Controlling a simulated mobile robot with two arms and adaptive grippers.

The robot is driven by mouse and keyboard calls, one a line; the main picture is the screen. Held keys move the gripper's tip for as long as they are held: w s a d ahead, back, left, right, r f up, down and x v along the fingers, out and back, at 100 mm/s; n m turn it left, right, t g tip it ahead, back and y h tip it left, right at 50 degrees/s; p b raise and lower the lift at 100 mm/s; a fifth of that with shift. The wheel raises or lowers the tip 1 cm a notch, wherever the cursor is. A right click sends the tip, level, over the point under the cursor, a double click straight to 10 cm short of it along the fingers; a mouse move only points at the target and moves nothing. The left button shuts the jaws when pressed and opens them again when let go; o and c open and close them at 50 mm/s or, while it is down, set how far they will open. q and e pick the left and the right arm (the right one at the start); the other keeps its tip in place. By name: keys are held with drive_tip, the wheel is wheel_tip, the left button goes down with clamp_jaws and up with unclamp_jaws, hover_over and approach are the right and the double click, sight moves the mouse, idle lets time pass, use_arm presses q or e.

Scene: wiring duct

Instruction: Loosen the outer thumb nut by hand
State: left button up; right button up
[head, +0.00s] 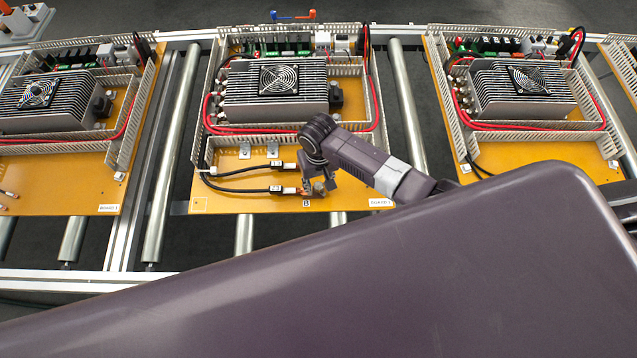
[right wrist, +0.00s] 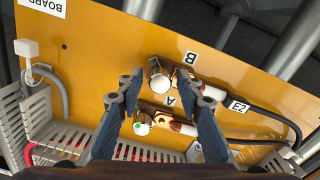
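In the right wrist view, a round metal thumb nut (right wrist: 158,80) sits at terminal B, nearer the board edge, beside a copper cable lug (right wrist: 187,84). A second metal fastener (right wrist: 143,124) with a green spot is at terminal A, beside another copper lug (right wrist: 180,127). My right gripper (right wrist: 168,90) is open, with one finger on each side of the terminal area. No contact with a nut is visible. In the head view my right gripper (head: 317,187) is over the front edge of the middle board and partly hides the terminals. My left gripper is not in view.
Two black cables (head: 240,190) run to the terminals on the middle orange board (head: 225,202). A finned unit with a fan (head: 277,82) and slotted duct walls (head: 377,100) stand behind. Similar boards lie left and right on rollers (head: 172,155). My arm covers the foreground.

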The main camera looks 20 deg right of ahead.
drive_tip(key=m, duration=0.4)
drive_tip(key=shift+s+a+m, duration=0.1)
drive_tip(key=shift+m, duration=0.3)
drive_tip(key=m, duration=0.4)
clamp_jaws()
drive_tip(key=n, duration=0.5)
drive_tip(key=shift+n, duration=0.3)
unclamp_jaws()
